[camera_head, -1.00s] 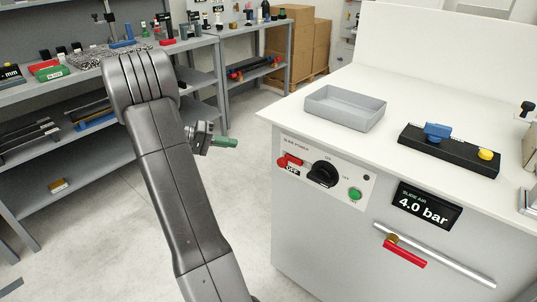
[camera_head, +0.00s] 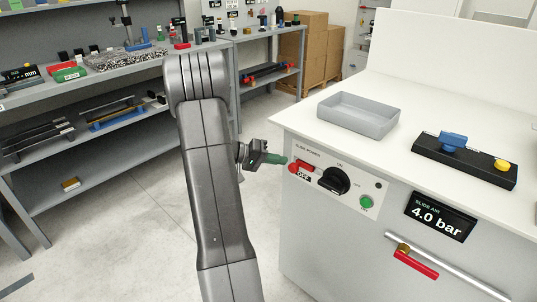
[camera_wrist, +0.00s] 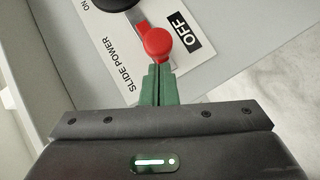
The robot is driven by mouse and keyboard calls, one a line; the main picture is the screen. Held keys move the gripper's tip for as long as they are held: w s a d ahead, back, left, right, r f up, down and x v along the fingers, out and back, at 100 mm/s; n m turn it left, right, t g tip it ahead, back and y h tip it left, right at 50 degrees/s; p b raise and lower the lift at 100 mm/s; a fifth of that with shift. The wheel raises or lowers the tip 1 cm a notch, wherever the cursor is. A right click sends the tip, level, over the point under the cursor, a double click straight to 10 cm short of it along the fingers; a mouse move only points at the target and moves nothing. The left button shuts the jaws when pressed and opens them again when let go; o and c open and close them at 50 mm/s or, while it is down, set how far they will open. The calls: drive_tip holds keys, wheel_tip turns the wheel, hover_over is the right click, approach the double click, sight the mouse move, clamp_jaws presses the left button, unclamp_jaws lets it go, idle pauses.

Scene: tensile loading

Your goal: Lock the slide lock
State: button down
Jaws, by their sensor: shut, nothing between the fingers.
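The slide power panel (camera_head: 322,154) is on the white cabinet's front. A red slide lock (camera_head: 301,167) sits at the panel's left end, by the OFF label; in the wrist view its round red knob (camera_wrist: 157,42) is right ahead of my fingertips. My gripper (camera_head: 284,161) is shut and empty, its green fingers (camera_wrist: 158,82) together, close to or touching the red knob; I cannot tell which. A black rotary knob (camera_head: 334,180) is right of the red lock, partly visible in the wrist view (camera_wrist: 110,4).
A green button (camera_head: 366,202) is at the panel's right. The display (camera_head: 439,215) reads 4.0 bar. A red handle (camera_head: 416,265) on a pipe is below it. A grey tray (camera_head: 358,114) and a black block (camera_head: 463,162) with blue and yellow knobs are on top. Shelves (camera_head: 90,75) stand left.

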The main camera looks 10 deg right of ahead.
sight(289, 167)
drive_tip(key=shift+s+d+f, duration=0.15)
drive_tip(key=shift+s, duration=0.05)
drive_tip(key=s+d+b, duration=0.2)
drive_tip(key=shift+s+d+f+b, duration=0.1)
drive_tip(key=shift+s+b, duration=0.25)
drive_tip(key=shift+b, duration=0.05)
drive_tip(key=shift+s+d, duration=0.1)
drive_tip(key=shift+s, duration=0.15)
